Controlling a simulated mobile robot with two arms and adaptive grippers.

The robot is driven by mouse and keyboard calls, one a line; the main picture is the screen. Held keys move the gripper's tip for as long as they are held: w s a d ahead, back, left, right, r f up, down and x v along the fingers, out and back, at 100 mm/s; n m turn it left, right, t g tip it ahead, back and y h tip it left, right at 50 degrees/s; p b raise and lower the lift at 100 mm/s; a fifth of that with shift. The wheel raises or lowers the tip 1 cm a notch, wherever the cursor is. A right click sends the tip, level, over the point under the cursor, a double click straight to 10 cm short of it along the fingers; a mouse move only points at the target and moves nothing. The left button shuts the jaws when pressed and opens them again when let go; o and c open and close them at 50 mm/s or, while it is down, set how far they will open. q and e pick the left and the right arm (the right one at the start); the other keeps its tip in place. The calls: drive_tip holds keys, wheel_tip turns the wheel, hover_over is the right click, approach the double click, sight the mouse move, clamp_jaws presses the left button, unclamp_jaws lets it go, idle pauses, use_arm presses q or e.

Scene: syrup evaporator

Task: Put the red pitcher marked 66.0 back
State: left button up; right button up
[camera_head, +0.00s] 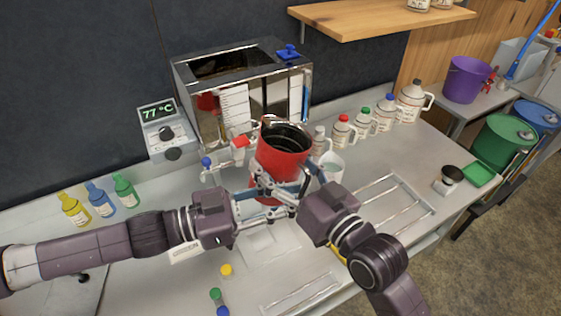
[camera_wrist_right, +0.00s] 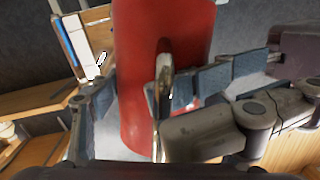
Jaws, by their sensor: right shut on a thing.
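The red pitcher (camera_head: 284,148) is upright in front of the steel evaporator, its dark open mouth facing up. No 66.0 mark is readable on it. In the right wrist view its red side (camera_wrist_right: 140,45) fills the middle, with a narrow handle-like strip in front. My right gripper (camera_head: 300,186) is shut on the pitcher. My left gripper (camera_head: 280,197) is at the pitcher's lower part; its fingers overlap the right gripper's, so its opening is unclear. The pitcher's base is mostly hidden by both grippers.
The steel evaporator (camera_head: 190,98) stands behind, with a 77 °C controller (camera_head: 161,127) at its left. A white jug (camera_head: 332,170) is close to the pitcher's right. Several capped jugs (camera_head: 364,122) line the back. A wire rack (camera_head: 385,208) lies right. Small bottles (camera_head: 98,198) stand left.

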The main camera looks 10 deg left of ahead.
use_arm(q)
drive_tip(key=v, duration=0.9)
drive_tip(key=s+d+f+t+y, duration=0.15)
drive_tip(key=s+f, duration=0.35)
drive_tip(key=f, duration=0.6)
drive_tip(key=s+d+f+y, duration=0.1)
drive_tip(key=s+d+f, duration=0.3)
drive_tip(key=f, duration=0.8)
drive_tip(key=s+d+f+t+y, duration=0.1)
drive_tip(key=s+d+f, duration=0.1)
drive_tip(key=s+f, duration=0.65)
drive_tip(key=s+a+f+n+g+y, duration=0.1)
drive_tip(key=a+f+y, duration=0.25)
drive_tip(key=f, duration=0.55)
drive_tip(key=a+f+n+g+y, duration=0.15)
drive_tip(key=a+f, duration=0.25)
drive_tip(key=f, duration=0.6)
drive_tip(key=s+a+f+g+y, duration=0.1)
drive_tip(key=a+f+y, duration=0.3)
drive_tip(key=f, duration=0.5)
drive_tip(key=s+a+f+n+g+y, duration=0.1)
drive_tip(key=s+a+f+n+g, duration=0.2)
drive_tip(key=s, duration=0.3)
drive_tip(key=s+a+f+n+g+y, duration=0.2)
drive_tip(key=s+a+f+n+g, duration=0.1)
drive_tip(key=s+a+f+n, duration=0.1)
drive_tip(key=s+f, duration=0.1)
drive_tip(key=s, duration=0.1)
drive_tip(key=shift+s+n, duration=0.3)
drive_tip(key=shift+n, duration=0.05)
